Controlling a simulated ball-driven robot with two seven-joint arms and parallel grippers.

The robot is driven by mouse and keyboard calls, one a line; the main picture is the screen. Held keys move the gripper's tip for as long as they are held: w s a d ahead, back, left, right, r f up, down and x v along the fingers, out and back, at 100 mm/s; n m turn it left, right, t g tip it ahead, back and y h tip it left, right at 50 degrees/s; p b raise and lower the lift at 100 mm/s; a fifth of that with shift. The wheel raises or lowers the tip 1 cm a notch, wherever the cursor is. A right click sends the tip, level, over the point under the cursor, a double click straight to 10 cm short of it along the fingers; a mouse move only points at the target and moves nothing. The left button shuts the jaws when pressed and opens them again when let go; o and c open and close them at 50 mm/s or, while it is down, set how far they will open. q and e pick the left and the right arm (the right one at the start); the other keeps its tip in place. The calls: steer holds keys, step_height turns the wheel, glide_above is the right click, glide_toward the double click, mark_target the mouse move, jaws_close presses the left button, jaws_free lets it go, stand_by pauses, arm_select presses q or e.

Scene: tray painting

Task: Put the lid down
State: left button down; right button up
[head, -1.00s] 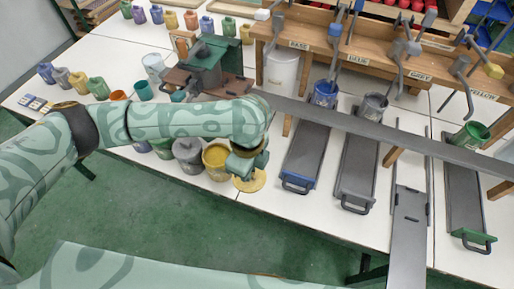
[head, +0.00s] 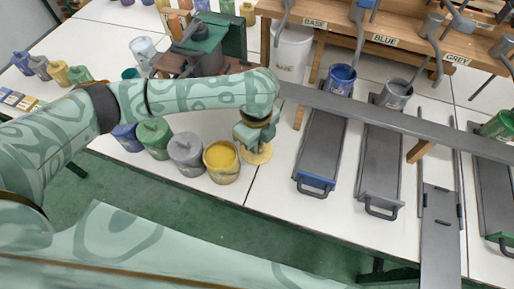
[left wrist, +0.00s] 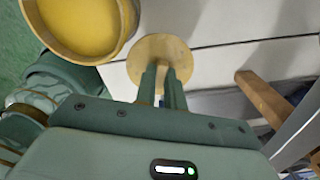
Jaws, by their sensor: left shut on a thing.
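The lid (head: 257,155) is a flat, round, tan-yellow disc, just right of the open yellow paint pot (head: 222,168). My left gripper (head: 256,139) is shut on the lid from above. In the left wrist view the two fingers (left wrist: 161,72) meet at the middle of the lid (left wrist: 160,47), and the yellow pot (left wrist: 82,28) stands at upper left. The lid is low over the white table (head: 270,185); I cannot tell if it touches. My right gripper is not in view.
Lidded grey (head: 186,152), green (head: 153,138) and blue pots stand left of the yellow pot. A strip of bare table lies between lid and trays.

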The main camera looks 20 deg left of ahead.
arm_select(q)
steer(key=shift+w+a+f+b, duration=0.15)
steer(key=shift+w+f+b, duration=0.15)
steer(key=shift+f, duration=0.25)
steer(key=shift+w+a+f+b, duration=0.1)
steer(key=shift+w+f+b, duration=0.05)
steer(key=shift+w+f, duration=0.3)
steer(key=shift+w+a+f+b, duration=0.15)
steer(key=shift+w+f+b, duration=0.15)
steer(key=shift+f, duration=0.15)
step_height(320, 180, down, 4)
steer(key=b, duration=0.2)
steer(key=shift+w+a+r+b, duration=0.1)
steer(key=shift+w+r+b, duration=0.05)
steer(key=shift+b, duration=0.15)
steer(key=shift+r, duration=0.25)
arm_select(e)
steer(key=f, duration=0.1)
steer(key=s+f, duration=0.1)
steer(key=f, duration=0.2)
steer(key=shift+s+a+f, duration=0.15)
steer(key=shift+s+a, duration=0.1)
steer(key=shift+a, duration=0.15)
arm_select(q)
steer(key=shift+f, duration=0.1)
steer(key=c, duration=1.5)
jaws_free()
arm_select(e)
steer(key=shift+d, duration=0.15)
